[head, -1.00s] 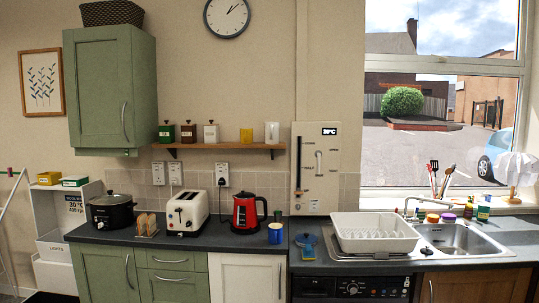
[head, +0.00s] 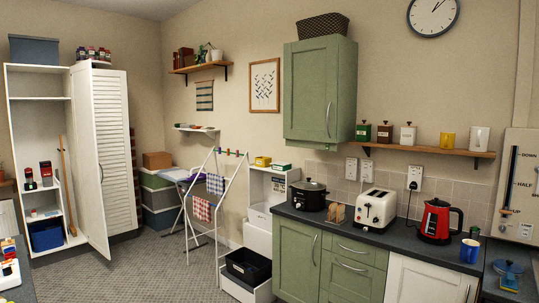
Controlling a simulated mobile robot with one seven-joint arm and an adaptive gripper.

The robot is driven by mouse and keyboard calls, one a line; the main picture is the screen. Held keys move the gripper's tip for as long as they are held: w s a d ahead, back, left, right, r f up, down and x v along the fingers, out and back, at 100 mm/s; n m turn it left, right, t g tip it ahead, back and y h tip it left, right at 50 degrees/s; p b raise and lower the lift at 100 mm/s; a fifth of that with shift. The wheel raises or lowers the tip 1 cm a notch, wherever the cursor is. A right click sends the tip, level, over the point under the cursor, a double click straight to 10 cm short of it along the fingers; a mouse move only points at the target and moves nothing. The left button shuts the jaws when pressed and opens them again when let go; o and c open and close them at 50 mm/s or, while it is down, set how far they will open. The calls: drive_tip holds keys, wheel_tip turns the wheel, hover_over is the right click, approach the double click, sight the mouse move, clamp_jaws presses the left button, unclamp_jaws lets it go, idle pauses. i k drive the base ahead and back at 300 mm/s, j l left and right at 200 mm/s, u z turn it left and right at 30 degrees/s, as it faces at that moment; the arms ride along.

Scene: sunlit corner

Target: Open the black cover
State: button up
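Nothing in the head view is plainly labelled as the black cover. A black slow cooker (head: 308,197) stands at the left end of the dark worktop (head: 340,224). Its lid (head: 311,184) is on top and looks closed. A black open-topped box (head: 248,266) sits low in the white unit left of the green cupboards; I see no cover on it. My gripper is not in view.
A toaster (head: 376,209) and a red kettle (head: 437,221) stand right of the cooker. A green wall cupboard (head: 317,95) hangs above. A drying rack (head: 215,200) and an open white tall cupboard (head: 97,150) stand left. Grey floor (head: 150,270) is clear in front.

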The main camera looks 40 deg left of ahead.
sight(46, 163)
drive_tip(key=u, duration=2.55)
drive_tip(key=i+l, duration=0.1)
drive_tip(key=i+l+z, duration=0.3)
drive_tip(key=i, duration=0.15)
drive_tip(key=i+z, duration=0.3)
drive_tip(key=i, duration=0.15)
drive_tip(key=i+l, duration=0.1)
drive_tip(key=i, duration=0.45)
drive_tip(key=i+l, duration=0.15)
drive_tip(key=i, duration=0.4)
drive_tip(key=i+u, duration=0.25)
drive_tip(key=i, duration=0.3)
drive_tip(key=i+u, duration=0.3)
drive_tip(key=i, duration=0.25)
drive_tip(key=i+l+u, duration=0.15)
drive_tip(key=i+u, duration=0.15)
drive_tip(key=i, duration=2.05)
